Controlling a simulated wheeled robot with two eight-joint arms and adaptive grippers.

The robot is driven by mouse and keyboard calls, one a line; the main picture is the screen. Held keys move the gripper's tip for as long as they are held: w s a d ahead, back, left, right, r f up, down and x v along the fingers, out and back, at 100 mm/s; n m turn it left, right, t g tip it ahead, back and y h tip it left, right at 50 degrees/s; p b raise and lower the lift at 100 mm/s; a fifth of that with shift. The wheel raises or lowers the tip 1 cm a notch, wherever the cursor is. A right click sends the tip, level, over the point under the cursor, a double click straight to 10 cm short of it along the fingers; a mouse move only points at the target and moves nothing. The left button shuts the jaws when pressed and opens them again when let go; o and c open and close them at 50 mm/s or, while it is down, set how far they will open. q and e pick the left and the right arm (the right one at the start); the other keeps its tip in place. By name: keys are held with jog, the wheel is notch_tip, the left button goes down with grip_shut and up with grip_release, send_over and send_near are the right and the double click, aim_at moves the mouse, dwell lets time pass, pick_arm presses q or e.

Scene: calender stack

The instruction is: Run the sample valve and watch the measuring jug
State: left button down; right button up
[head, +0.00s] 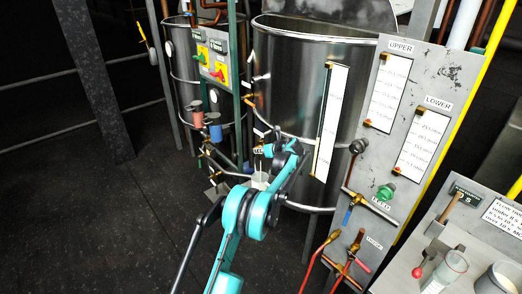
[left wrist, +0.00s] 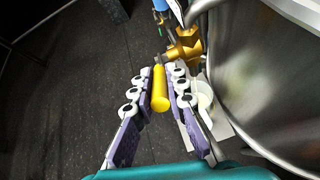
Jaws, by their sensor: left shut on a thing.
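The sample valve has a brass body (left wrist: 184,46) low on the side of the large steel tank and a yellow handle (left wrist: 160,90). My left gripper (left wrist: 161,76) is shut on this yellow handle, which lies between its two padded fingers. In the head view my left gripper (head: 263,151) is at the tank's lower left side, and the handle is too small to make out. A pale jug (left wrist: 203,96) stands below the valve, partly hidden by the right finger. It also shows below the gripper in the head view (head: 260,181). Its level is not readable. My right gripper is not in view.
The large steel tank (head: 290,80) stands close right of the arm. A grey gauge panel (head: 430,80) with pipes and red hoses is further right. A bench (head: 405,268) holding a clear beaker (head: 447,270) is at bottom right. The dark floor at left is open.

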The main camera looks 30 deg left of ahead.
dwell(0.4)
pick_arm(q)
jog(key=c, duration=1.5)
grip_release()
jog(key=v, duration=1.2)
